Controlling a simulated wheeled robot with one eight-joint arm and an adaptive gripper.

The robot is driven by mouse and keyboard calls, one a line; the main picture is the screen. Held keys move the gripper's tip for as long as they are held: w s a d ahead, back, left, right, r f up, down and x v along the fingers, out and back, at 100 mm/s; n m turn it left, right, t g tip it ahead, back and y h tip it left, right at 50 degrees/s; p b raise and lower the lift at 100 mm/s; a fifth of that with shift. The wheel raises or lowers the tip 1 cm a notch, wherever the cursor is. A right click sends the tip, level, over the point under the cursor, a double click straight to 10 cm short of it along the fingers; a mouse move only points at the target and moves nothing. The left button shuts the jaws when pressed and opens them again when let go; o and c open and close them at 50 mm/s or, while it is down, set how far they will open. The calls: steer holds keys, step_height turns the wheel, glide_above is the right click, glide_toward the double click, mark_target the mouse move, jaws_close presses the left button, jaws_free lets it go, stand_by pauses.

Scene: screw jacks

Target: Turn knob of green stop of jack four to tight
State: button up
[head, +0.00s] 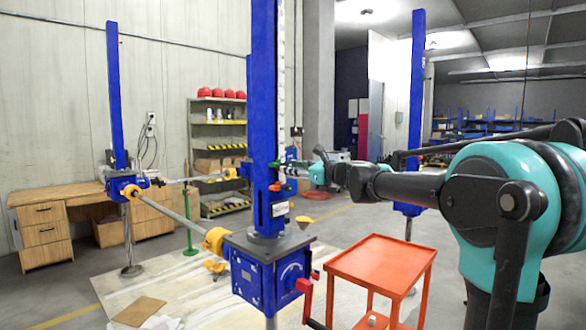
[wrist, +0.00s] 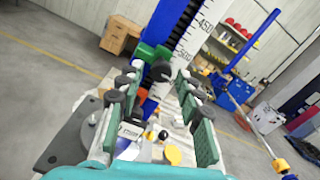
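The nearest jack is a tall blue column (head: 265,110) on a blue gearbox (head: 262,275); no number is readable. A small green part (head: 275,163), apparently its stop, is on the column. In the wrist view, a green block (wrist: 150,53) sits beside the white scale (wrist: 203,35), with a dark round knob (wrist: 161,70) near it. My gripper (head: 318,172) is just right of the column in the head view. In the wrist view my gripper (wrist: 158,105) is open, its green-padded fingers wide apart. I see nothing gripped; whether the fingers touch the jack is unclear.
An orange cart (head: 382,265) stands right of the jack, below my arm. A red crank (head: 306,290) sticks out from the gearbox. Other blue columns stand at left (head: 115,95) and right (head: 416,110). A shelf (head: 218,150) and a wooden desk (head: 75,205) are behind.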

stand_by(0.3)
steer(key=v, duration=1.2)
steer(key=s+d+f+n+g+h, duration=0.15)
steer(key=s+f+n, duration=0.25)
steer(key=f, duration=0.5)
steer(key=s+f+n+g+h, duration=0.15)
steer(key=s+f+n, duration=0.25)
steer(key=f, duration=0.6)
steer(key=s+d+f+n+g+h, duration=0.1)
steer(key=s+f+n+h, duration=0.3)
steer(key=f, duration=0.5)
steer(key=s+d+f+n+g+h, duration=0.1)
steer(key=s+d+f+n+h, duration=0.2)
steer(key=f, duration=0.7)
steer(key=s+d+f+n+g+h, duration=0.1)
steer(key=s+d+f+n+h, duration=0.3)
steer(key=s+d+f+n, duration=0.3)
steer(key=s+d+f, duration=0.3)
steer(key=s+d, duration=0.2)
steer(key=s, duration=0.2)
steer(key=shift+f+g, duration=0.35)
steer(key=shift+g, duration=0.05)
